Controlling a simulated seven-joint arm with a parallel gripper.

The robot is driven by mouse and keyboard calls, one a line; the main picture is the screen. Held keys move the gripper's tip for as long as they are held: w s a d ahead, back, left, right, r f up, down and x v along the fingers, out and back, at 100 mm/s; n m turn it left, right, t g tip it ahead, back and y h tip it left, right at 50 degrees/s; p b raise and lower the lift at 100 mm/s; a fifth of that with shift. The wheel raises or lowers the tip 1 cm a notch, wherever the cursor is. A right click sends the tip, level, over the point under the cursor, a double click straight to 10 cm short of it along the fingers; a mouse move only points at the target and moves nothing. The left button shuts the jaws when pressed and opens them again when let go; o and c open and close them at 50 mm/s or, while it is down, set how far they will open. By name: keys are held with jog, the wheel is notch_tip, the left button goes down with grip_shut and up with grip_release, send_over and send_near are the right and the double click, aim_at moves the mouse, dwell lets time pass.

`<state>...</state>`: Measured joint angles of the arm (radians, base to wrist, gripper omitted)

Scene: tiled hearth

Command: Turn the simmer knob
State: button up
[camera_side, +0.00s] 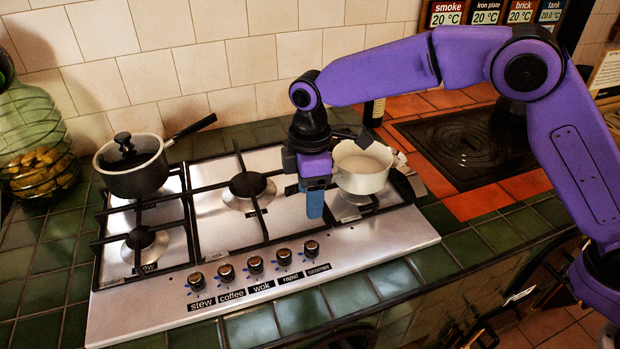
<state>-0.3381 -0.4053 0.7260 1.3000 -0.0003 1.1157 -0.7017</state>
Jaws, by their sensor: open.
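The simmer knob (311,248) is the rightmost of a row of several dark knobs with metallic rims along the front of the steel hob (380,238). The label "simmer" stands below it. My gripper (314,203) points down above the hob, behind and above the simmer knob in the picture, and does not appear to touch it. Its blue fingertips overlap in this view, so the gap between them is hidden. Nothing shows held in it.
A white pot (361,172) stands close to the right of my gripper. A dark lidded saucepan (133,170) stands at the back left. Black grates (190,215) cross the hob. The rapid knob (284,256) is just left of the simmer knob. A glass jar (35,140) stands far left.

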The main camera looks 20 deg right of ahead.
jog(key=shift+r, duration=1.5)
jog(key=s+d+r+m, duration=0.1)
jog(key=s+d+m, duration=0.3)
jog(key=s+d, duration=2.6)
jog(key=shift+s+d+r, duration=0.15)
jog(key=shift+s+d, duration=0.2)
dwell(0.3)
grip_shut()
